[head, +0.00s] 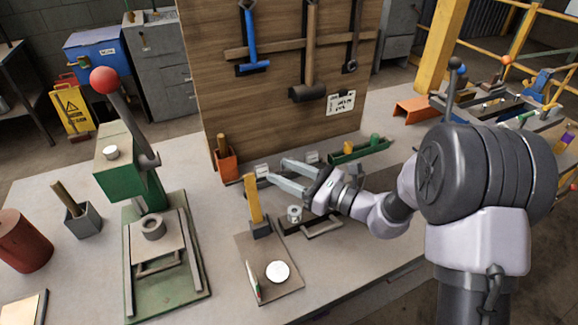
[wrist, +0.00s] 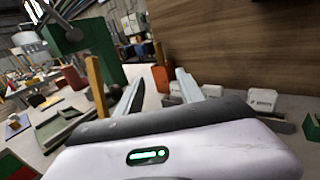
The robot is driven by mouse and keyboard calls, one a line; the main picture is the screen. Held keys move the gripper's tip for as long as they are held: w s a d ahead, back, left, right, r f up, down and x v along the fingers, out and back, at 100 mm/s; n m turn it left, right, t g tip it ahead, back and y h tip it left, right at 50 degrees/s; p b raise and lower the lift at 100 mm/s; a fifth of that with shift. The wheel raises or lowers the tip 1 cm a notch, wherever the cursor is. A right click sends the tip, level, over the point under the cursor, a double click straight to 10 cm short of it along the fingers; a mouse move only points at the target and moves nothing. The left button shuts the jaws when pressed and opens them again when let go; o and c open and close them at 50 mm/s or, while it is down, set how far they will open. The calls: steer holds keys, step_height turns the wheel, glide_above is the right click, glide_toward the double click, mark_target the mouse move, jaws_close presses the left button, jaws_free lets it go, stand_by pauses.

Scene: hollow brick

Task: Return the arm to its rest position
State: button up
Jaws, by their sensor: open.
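My arm reaches in from the right over the grey workbench (head: 340,262) in the head view. My gripper (head: 266,172) is at its left end, over the back of the bench in front of the wooden tool board. Its two pale fingers point left and stand apart, with nothing between them. In the wrist view the fingers of my gripper (wrist: 158,82) are also spread and empty. An upright yellow-handled tool (head: 253,200) stands just left of and in front of the fingers; it also shows in the wrist view (wrist: 96,86).
A green press (head: 130,170) with a red-knobbed lever stands at left. An orange cup (head: 226,165) and green tray (head: 360,150) sit near the tool board (head: 290,110). A dark bracket (head: 322,228) and a small plate (head: 288,291) with a white disc lie in front.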

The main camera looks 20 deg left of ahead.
steer(key=s+d+r+n+g+h, duration=0.2)
steer(key=s+d+r+n+h, duration=0.15)
steer(key=s+n, duration=0.4)
steer(key=s+d+r+n+g+h, duration=0.25)
steer(key=s+d+r+n, duration=0.2)
steer(key=s, duration=0.55)
steer(key=s+d+n+t+h, duration=0.2)
steer(key=s+d+h, duration=0.1)
steer(key=d, duration=0.6)
steer(key=s+d+n+t+h, duration=0.2)
steer(key=d+h, duration=0.4)
steer(key=d, duration=0.4)
steer(key=shift+s+f+n+t, duration=0.3)
steer(key=shift+s+f+t, duration=0.15)
steer(key=shift+s+t, duration=0.5)
